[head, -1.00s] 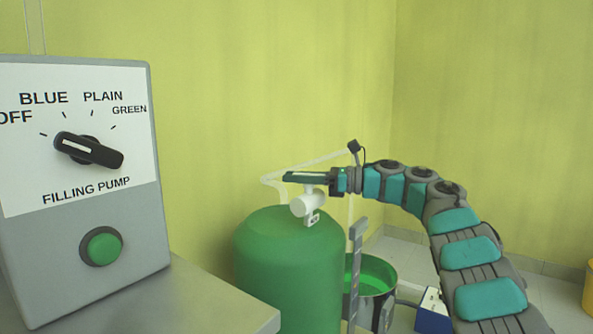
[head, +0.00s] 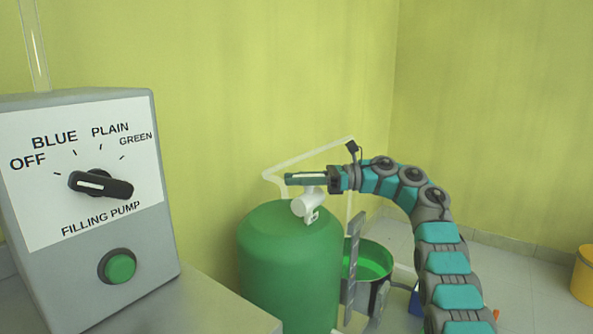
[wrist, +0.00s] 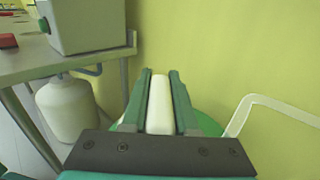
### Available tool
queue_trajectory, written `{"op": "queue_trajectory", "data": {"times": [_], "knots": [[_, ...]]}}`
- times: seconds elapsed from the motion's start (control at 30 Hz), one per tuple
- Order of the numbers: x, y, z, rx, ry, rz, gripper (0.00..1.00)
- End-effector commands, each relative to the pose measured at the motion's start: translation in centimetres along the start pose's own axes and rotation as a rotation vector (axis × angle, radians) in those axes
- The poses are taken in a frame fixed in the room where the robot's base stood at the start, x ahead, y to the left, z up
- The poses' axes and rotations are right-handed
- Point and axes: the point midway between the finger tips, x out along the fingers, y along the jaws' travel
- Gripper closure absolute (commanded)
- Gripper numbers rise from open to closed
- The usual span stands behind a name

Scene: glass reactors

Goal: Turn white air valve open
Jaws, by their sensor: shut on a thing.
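The white air valve (head: 308,203) sits on top of a green tank (head: 290,262) in the head view. My gripper (head: 304,179) is at the top of the valve, reaching in from the right. In the wrist view my gripper (wrist: 160,98) has its two green fingers on either side of the white valve handle (wrist: 160,104), shut on it. The handle lies lengthwise between the fingers. The valve body under the handle is hidden in the wrist view. The tank's green top (wrist: 208,124) shows behind the fingers.
A filling pump box (head: 90,215) with a black selector knob and green button stands on a grey table (head: 215,312) at left. A white tube (head: 310,160) runs behind my gripper. A pot of green liquid (head: 370,265) is right of the tank. A yellow bucket (head: 585,275) stands far right.

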Motion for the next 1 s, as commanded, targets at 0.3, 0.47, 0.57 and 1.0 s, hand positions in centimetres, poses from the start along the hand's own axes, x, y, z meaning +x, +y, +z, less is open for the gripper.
{"op": "queue_trajectory", "data": {"times": [0.3, 0.47, 0.57, 1.0], "knots": [[0.12, 0.08, 0.23, 0.002, -0.002, 0.055, 1.00], [0.07, 0.18, 0.09, 0.002, -0.001, 0.071, 1.00], [0.07, 0.22, 0.04, 0.002, 0.000, 0.077, 1.00], [0.05, 0.24, 0.00, 0.000, 0.000, 0.080, 1.00]]}}
